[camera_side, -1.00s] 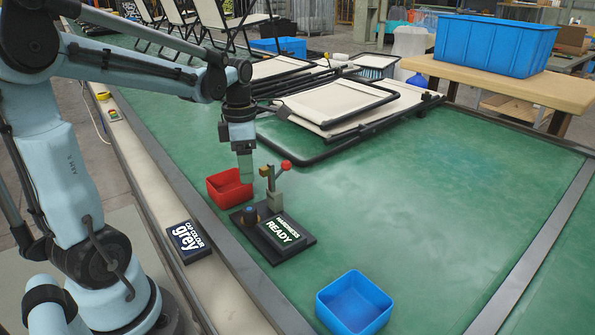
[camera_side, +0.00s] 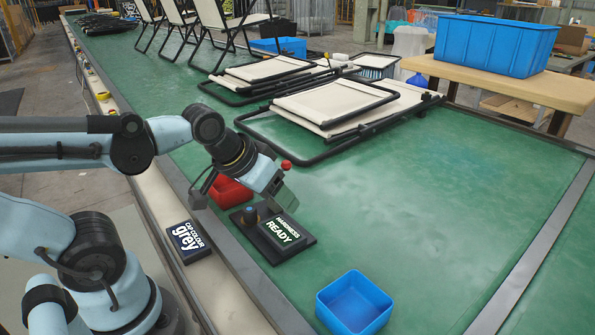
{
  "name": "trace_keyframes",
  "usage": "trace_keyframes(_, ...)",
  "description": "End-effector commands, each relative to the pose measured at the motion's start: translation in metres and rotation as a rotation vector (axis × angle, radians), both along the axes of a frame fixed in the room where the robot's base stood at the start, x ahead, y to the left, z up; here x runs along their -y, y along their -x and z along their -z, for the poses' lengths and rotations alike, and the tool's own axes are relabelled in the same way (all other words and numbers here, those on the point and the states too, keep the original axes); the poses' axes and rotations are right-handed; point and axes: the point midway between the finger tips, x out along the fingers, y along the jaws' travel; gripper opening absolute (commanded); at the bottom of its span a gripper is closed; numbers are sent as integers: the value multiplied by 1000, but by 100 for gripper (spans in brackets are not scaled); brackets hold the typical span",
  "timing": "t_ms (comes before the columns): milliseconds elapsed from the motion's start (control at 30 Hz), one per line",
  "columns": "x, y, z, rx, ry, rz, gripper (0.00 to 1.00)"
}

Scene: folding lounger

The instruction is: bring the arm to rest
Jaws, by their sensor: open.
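My gripper (camera_side: 287,203) is at the end of my bent arm, tilted down to the right. It hangs in front of the post of a black hardness tester (camera_side: 270,252) and hides most of that post. Only the red ball (camera_side: 286,164) of the tester's lever shows above it. The gripper is open and I see nothing held in it. I cannot tell how far it is from the tester. The tester's display reads "HARDNESS READY", and a dark blue knob (camera_side: 250,214) stands at its left.
A red bin (camera_side: 230,192) is partly hidden behind my wrist. An empty blue bin (camera_side: 354,303) stands at the front. A "CAP COLOUR grey" sign (camera_side: 188,241) lies on the pale ledge. Folded loungers (camera_side: 335,103) lie behind. The green table is clear at right.

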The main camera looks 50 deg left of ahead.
Motion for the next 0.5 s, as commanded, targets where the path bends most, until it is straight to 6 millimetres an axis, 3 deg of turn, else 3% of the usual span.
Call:
trace_keyframes(167,7,2,1,31,-69,124,61)
trace_keyframes(500,7,2,1,32,-75,130,61)
